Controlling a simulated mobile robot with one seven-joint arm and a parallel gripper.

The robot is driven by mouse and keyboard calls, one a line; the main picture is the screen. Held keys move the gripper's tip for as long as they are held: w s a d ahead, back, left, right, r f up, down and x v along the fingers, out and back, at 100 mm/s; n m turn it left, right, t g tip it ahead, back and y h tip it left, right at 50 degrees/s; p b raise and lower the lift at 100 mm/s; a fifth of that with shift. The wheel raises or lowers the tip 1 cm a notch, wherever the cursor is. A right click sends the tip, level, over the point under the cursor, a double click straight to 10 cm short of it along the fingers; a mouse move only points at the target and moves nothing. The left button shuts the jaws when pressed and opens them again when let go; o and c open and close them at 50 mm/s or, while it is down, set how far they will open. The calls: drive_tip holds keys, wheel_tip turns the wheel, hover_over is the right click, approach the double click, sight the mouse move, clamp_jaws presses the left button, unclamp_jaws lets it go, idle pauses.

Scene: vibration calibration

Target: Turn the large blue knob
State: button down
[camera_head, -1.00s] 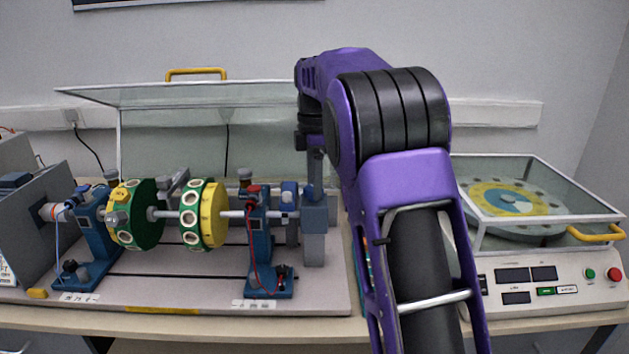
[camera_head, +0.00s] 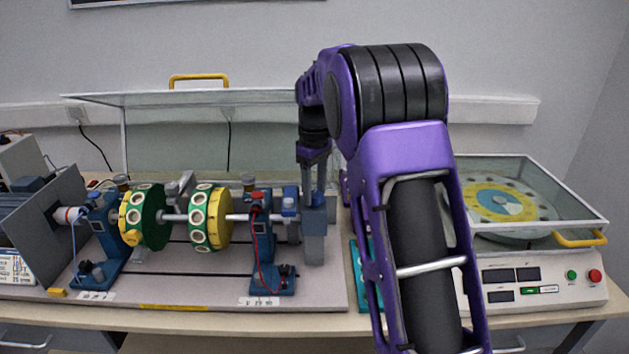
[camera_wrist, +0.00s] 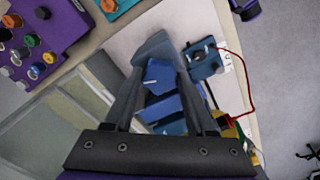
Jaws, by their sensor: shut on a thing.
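The large blue knob (camera_wrist: 160,76), with a white line on its top, sits between my gripper's fingers (camera_wrist: 158,85) in the wrist view. The fingers are shut on it. In the head view my gripper (camera_head: 314,182) points down over the grey block (camera_head: 314,230) at the right end of the shaft rig. The knob cannot be made out clearly there, at the fingertips. Another blue part (camera_wrist: 166,112) lies beside the knob, nearer the gripper body.
The rig's shaft carries two green-yellow discs (camera_head: 208,218) and a blue stand (camera_head: 263,240) with a red cable. A glass lid with a yellow handle (camera_head: 198,80) stands raised behind. A covered turntable unit (camera_head: 535,275) stands right. A purple panel with several knobs (camera_wrist: 40,40) shows in the wrist view.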

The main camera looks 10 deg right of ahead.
drive_tip(key=m+p, duration=0.1)
drive_tip(key=m, duration=0.3)
drive_tip(key=shift+m, duration=0.3)
drive_tip(key=m, duration=1)
drive_tip(key=shift+a, duration=0.1)
drive_tip(key=m, duration=0.4)
drive_tip(key=shift+m, duration=0.3)
drive_tip(key=shift+c, duration=1.1)
unclamp_jaws()
drive_tip(key=shift+r, duration=0.1)
